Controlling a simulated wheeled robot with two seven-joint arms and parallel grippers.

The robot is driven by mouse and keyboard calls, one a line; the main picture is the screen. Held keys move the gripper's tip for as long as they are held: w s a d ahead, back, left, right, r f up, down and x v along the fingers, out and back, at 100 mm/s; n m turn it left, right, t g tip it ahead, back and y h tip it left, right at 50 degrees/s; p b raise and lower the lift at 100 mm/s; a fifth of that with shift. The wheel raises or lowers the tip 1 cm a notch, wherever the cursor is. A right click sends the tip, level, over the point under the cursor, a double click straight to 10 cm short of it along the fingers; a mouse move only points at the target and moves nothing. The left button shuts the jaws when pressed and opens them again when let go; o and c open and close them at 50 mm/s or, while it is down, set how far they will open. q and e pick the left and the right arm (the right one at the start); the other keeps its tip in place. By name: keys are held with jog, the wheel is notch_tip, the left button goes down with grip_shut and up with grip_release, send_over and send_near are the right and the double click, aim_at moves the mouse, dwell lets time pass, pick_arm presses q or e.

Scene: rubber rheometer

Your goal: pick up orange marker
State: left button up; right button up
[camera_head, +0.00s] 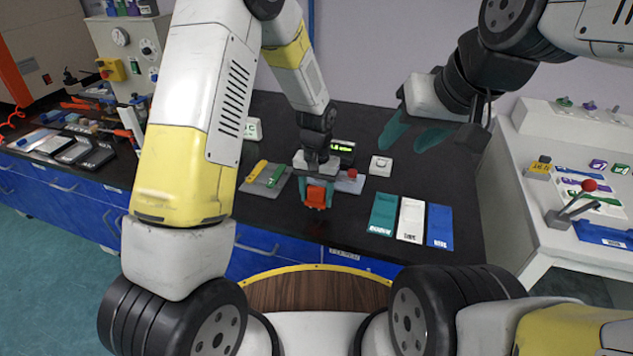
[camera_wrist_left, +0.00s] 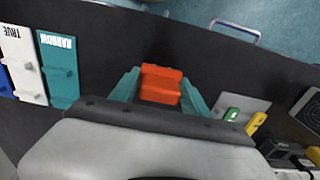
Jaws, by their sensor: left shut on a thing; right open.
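My left gripper (camera_head: 317,197) is shut on an orange marker (camera_head: 316,195) above the front part of the black table. In the left wrist view the orange marker (camera_wrist_left: 160,84) sits between the two teal fingers of the left gripper (camera_wrist_left: 158,92). Part of the marker is hidden by the gripper. I cannot tell whether the marker touches the table. My right gripper (camera_head: 412,138) has its teal fingers apart and is empty, high above the right back of the table.
A grey tray (camera_head: 251,202) with a yellow and a green piece lies left of the left gripper. Teal (camera_head: 383,214), white (camera_head: 410,220) and blue (camera_head: 439,226) plates lie to the right. A small display (camera_head: 342,148) stands behind. The black table (camera_head: 300,238) is clear in front.

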pick_arm(q)
jog(key=s+a+r, duration=0.2)
jog(key=s, duration=1.3)
jog(key=shift+s+a, duration=0.25)
jog(key=shift+s, duration=0.15)
jog(key=shift+r, duration=0.1)
jog(key=o, duration=0.9)
jog(key=c, duration=0.5)
notch_tip(320, 180, up, 12)
